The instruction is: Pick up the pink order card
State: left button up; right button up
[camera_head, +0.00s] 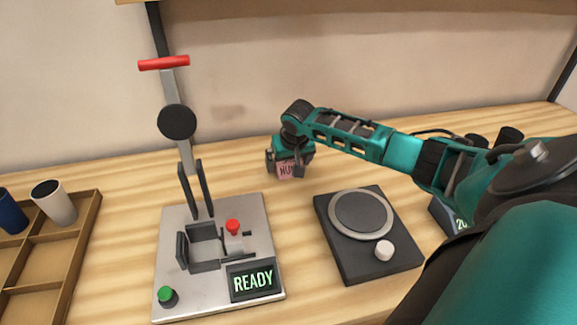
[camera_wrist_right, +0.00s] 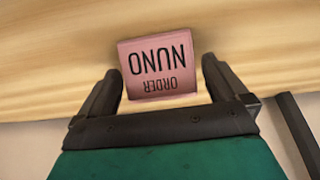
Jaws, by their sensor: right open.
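The pink order card (camera_head: 288,171) stands towards the back of the wooden table, partly covered by my right gripper in the head view. In the right wrist view the card (camera_wrist_right: 158,66) shows the words "ORDER" and "NUNO", upside down. My right gripper (camera_head: 285,168) is open, with one finger on each side of the card. In the right wrist view a gap shows between the card and the right finger of the gripper (camera_wrist_right: 163,80); the left finger is close to the card's edge. My left gripper is not in view.
A dark device with a round plate (camera_head: 335,240) sits to the right. A wooden tray (camera_head: 85,240) with a white cup (camera_head: 55,205) and a blue cup (camera_head: 11,215) is at the left.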

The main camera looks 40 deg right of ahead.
jog(key=shift+c, duration=0.3)
jog(key=c, duration=0.9)
jog(key=shift+r, duration=0.1)
